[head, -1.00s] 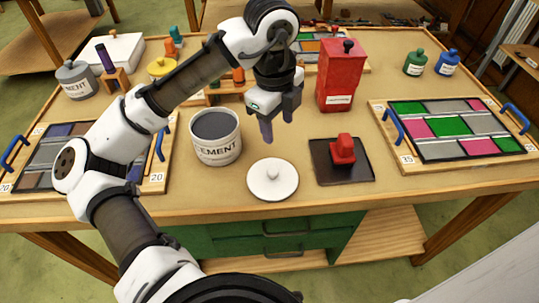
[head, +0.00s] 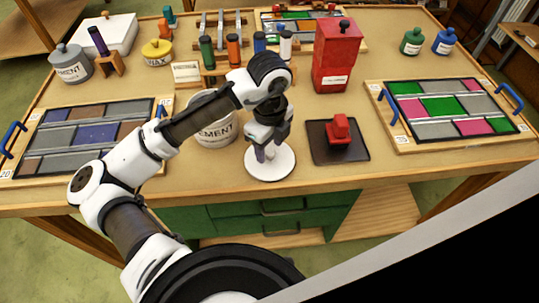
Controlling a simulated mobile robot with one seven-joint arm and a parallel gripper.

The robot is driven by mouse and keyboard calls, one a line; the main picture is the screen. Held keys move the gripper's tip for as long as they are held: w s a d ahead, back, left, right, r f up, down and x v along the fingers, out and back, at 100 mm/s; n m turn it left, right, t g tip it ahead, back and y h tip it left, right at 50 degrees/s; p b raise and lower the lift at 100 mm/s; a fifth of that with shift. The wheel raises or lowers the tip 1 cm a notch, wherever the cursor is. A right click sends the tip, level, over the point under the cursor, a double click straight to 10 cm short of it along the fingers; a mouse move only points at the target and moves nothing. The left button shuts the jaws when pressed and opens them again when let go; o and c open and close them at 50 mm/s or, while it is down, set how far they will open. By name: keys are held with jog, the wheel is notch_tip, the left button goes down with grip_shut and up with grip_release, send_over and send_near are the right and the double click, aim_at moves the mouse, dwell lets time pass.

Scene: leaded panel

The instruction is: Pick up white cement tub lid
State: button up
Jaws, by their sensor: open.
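The white lid (head: 270,171) lies flat on the bench near its front edge, with a small knob at its centre partly hidden by my fingers. My gripper (head: 269,154) points down at the lid, its open fingers around or just above the knob; I cannot tell whether they touch it. The white cement tub (head: 217,134) stands upright just left and behind the lid. My arm hides most of the tub's opening.
A dark tray with a red block (head: 340,130) lies right of the lid. A tall red box (head: 337,58) stands behind it. Panel trays lie at left (head: 38,177) and right (head: 409,149). Several small bottles stand behind the tub. The bench's front edge is close to the lid.

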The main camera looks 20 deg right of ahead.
notch_tip(320, 180, down, 2)
jog(key=shift+c, duration=0.2)
jog(key=c, duration=1)
jog(key=shift+c, duration=0.2)
jog(key=shift+r, duration=0.15)
